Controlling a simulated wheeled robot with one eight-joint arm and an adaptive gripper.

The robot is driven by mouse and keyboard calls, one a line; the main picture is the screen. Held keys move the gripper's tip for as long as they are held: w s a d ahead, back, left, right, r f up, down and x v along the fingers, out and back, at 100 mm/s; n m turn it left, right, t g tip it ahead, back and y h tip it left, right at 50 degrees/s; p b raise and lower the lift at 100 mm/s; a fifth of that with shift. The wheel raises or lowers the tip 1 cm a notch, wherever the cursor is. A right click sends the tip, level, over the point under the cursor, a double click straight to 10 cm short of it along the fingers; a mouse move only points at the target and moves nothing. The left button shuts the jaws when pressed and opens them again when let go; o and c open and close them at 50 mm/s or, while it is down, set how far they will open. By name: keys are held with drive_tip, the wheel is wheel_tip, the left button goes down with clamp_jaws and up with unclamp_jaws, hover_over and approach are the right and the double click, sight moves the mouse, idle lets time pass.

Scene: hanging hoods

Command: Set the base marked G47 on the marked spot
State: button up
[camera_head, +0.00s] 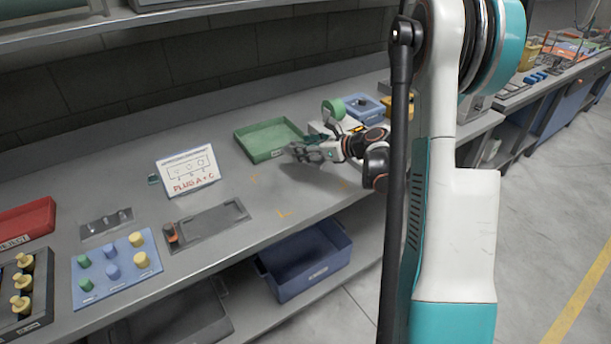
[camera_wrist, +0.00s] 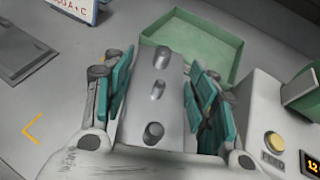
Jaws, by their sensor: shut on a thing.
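My gripper (camera_wrist: 160,78) is shut on a grey base (camera_wrist: 172,38) with three short round features along its top; its teal fingers lie along both sides. No G47 mark is legible on it. In the head view my gripper (camera_head: 305,153) is over the bench in front of the green tray, and the base is hard to tell from the fingers there. Yellow corner marks on the bench outline the marked spot (camera_head: 295,190), whose area is bare. One corner mark (camera_wrist: 36,130) shows at the left of the wrist view.
The green tray (camera_head: 262,148) is just behind my gripper. A device with a yellow button (camera_wrist: 274,141) stands at the right. A sign (camera_head: 187,172), a dark grey plate (camera_head: 215,226) and a blue board with knobs (camera_head: 113,290) are to the left.

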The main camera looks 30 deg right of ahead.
sight(306, 178)
drive_tip(key=shift+f+b, duration=1.35)
drive_tip(key=shift+f, duration=3.05)
drive_tip(key=shift+f, duration=0.15)
drive_tip(key=o, duration=1.5)
drive_tip(key=p+v, duration=0.3)
drive_tip(key=v, duration=0.9)
